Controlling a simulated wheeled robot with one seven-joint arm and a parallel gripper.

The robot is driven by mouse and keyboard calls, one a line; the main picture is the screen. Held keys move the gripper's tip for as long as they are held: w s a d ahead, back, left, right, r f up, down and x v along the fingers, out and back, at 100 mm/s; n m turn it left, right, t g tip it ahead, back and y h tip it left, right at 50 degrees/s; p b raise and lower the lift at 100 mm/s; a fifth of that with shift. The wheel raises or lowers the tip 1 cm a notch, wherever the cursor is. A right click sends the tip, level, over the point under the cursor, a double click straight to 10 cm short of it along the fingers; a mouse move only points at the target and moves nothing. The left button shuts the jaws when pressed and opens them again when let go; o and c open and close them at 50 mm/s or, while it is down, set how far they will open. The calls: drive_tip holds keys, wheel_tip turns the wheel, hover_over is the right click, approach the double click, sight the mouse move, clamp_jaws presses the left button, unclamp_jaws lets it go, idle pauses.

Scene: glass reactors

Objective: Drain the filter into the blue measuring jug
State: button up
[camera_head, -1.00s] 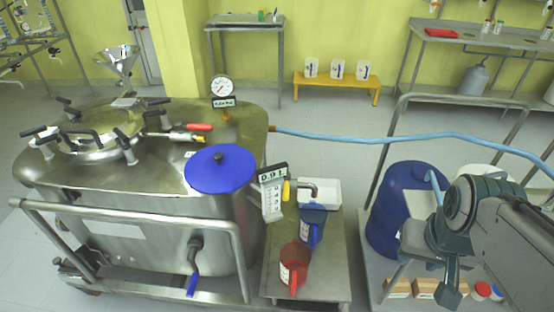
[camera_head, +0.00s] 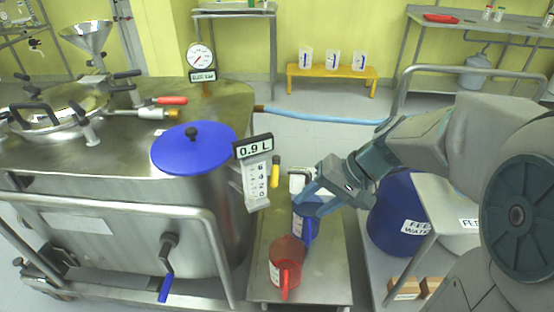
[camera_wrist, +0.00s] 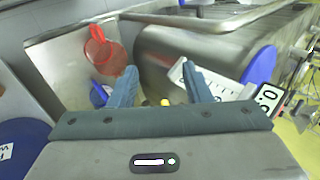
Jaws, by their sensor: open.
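The filter is a steel vessel (camera_head: 205,205) with a blue lid (camera_head: 193,150). Its white level scale (camera_head: 257,187) carries a sign (camera_head: 253,147) reading 0.9 L. A yellow valve handle (camera_head: 275,172) sits just right of the scale; it also shows between my fingers in the wrist view (camera_wrist: 165,102). The blue measuring jug (camera_head: 303,228) stands on the low steel bench, partly hidden by my gripper (camera_head: 312,197). In the wrist view the jug (camera_wrist: 97,95) is left of my fingers, partly covered. My gripper (camera_wrist: 160,85) is open and empty above the jug, near the valve.
A red jug (camera_head: 286,262) stands on the low steel bench (camera_head: 325,270), in front of the blue one. A blue drum (camera_head: 392,215) stands on a cart to the right. A rail (camera_head: 110,212) runs along the large steel tank. A blue hose (camera_head: 310,118) crosses behind.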

drive_tip(key=w+f+m+t+y+b, duration=0.1)
drive_tip(key=w+f+t+y+b, duration=0.1)
drive_tip(key=w+f+y+b, duration=0.55)
drive_tip(key=m+t+b, duration=0.2)
drive_tip(key=t+b, duration=0.2)
drive_tip(key=b, duration=0.4)
approach(274, 177)
drive_tip(key=b+x, duration=0.1)
drive_tip(key=x, duration=0.2)
drive_tip(key=b+x, duration=0.1)
drive_tip(key=x, duration=0.3)
drive_tip(key=w+f+b+x, duration=0.1)
drive_tip(key=x, duration=0.2)
drive_tip(key=shift+w+f, duration=0.1)
drive_tip(key=shift+w, duration=0.1)
clamp_jaws()
